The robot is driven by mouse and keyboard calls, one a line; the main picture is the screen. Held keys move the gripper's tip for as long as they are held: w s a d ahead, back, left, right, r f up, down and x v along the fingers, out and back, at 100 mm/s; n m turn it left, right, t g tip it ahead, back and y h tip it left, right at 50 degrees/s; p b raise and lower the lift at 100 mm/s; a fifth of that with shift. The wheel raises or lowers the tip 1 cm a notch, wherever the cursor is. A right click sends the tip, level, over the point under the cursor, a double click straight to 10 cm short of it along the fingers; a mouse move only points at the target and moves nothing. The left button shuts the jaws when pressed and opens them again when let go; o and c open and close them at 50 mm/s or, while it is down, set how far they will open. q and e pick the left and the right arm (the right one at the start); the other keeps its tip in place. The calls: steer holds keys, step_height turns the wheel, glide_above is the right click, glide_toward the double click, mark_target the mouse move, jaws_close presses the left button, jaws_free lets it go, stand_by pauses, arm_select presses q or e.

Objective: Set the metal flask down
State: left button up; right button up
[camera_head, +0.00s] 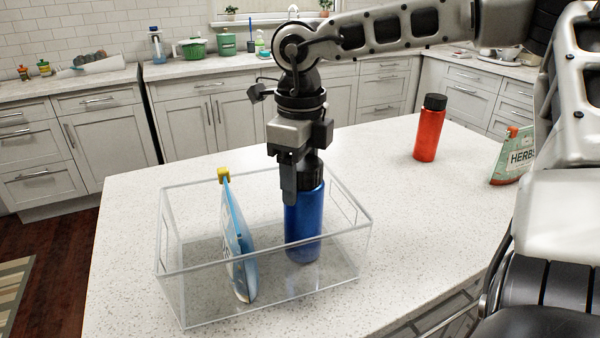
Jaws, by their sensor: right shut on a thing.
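A blue metal flask (304,225) with a black cap stands upright inside a clear, white-edged bin (262,262), in its right part. My right gripper (300,185) points down from above and is shut on the flask at its capped top. The flask's bottom appears at or close to the bin's floor; I cannot tell whether it touches. A second flask, red with a black cap (429,130), stands upright on the counter at the right. My left gripper is not in view.
A blue and white bag with a yellow clip (238,240) stands in the bin, left of the blue flask. A green herbs bag (512,157) stands at the counter's right, partly behind my arm. The island counter (140,215) is clear around the bin.

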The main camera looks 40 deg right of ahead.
steer(key=o, duration=1.5)
step_height(320, 180, up, 12)
steer(key=shift+r, duration=0.1)
